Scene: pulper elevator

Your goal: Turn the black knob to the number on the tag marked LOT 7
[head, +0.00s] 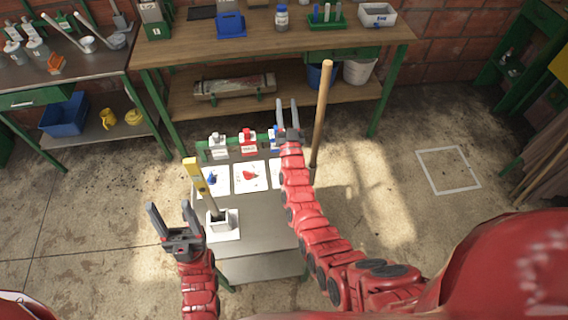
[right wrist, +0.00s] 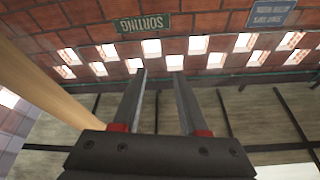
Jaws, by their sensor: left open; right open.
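I cannot make out a black knob or a tag marked LOT 7 in either view. My left gripper (head: 170,207) is open and empty, at the left side of a small grey table (head: 262,219). My right gripper (head: 286,101) is open and empty, raised over the far end of that table, close to a wooden pole. Its open fingers also show in the right wrist view (right wrist: 160,75), with nothing between them. My right arm covers part of the small table's right side.
The small table holds small bottles (head: 248,142), picture cards (head: 250,177) and a white holder (head: 224,227) with a yellow tool (head: 197,180). A wooden pole (head: 321,115) stands beside my right gripper. Behind is a workbench (head: 270,47). The floor at right has free room.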

